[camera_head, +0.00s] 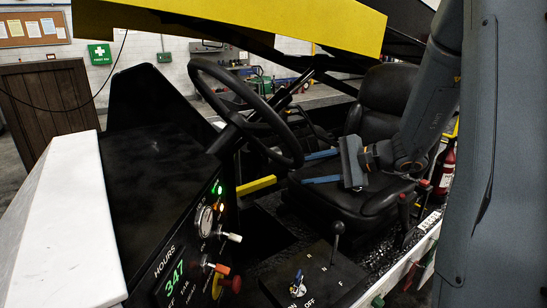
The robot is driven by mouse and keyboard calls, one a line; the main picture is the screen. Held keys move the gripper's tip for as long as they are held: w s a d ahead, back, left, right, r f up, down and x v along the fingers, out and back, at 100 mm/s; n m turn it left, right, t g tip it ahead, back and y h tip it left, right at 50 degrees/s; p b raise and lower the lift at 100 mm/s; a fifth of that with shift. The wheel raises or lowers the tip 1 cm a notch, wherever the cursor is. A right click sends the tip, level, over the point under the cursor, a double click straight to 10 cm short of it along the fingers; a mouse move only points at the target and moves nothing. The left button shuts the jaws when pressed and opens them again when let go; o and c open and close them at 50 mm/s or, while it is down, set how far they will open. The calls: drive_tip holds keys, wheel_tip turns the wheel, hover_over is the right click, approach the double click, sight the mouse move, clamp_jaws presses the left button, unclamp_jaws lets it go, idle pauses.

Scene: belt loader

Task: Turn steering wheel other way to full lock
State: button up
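The black steering wheel (283,134) is on a tilted column left of centre, with its rim running from upper left to lower right. My gripper (304,169) comes in from the right, with its two blue fingers pointing left. The fingers are spread apart with nothing seen between them. Their tips lie close to the lower right end of the wheel rim in the picture; I cannot tell whether they touch it. The front wheels are not in view, so the steering angle does not show.
A black seat (384,108) stands behind and below my gripper. A black console (135,190) with a gauge and an hours display is at the left. A gear lever (337,232) and a key switch (298,286) are in front. A yellow panel (290,22) hangs overhead.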

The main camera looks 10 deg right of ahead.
sight(281, 160)
drive_tip(key=w+a+t+y+b, duration=0.1)
drive_tip(key=w+a+y, duration=0.1)
drive_tip(key=a, duration=0.1)
drive_tip(key=w+a+r+t+y+b, duration=0.1)
drive_tip(key=w+a+t+y+b, duration=0.1)
drive_tip(key=w+a, duration=0.1)
drive_tip(key=w+a+m+t+y+b, duration=0.1)
drive_tip(key=w+a+y, duration=0.1)
drive_tip(key=a, duration=0.1)
drive_tip(key=shift+w+r+t, duration=0.3)
drive_tip(key=shift+r, duration=0.05)
idle(0.3)
clamp_jaws()
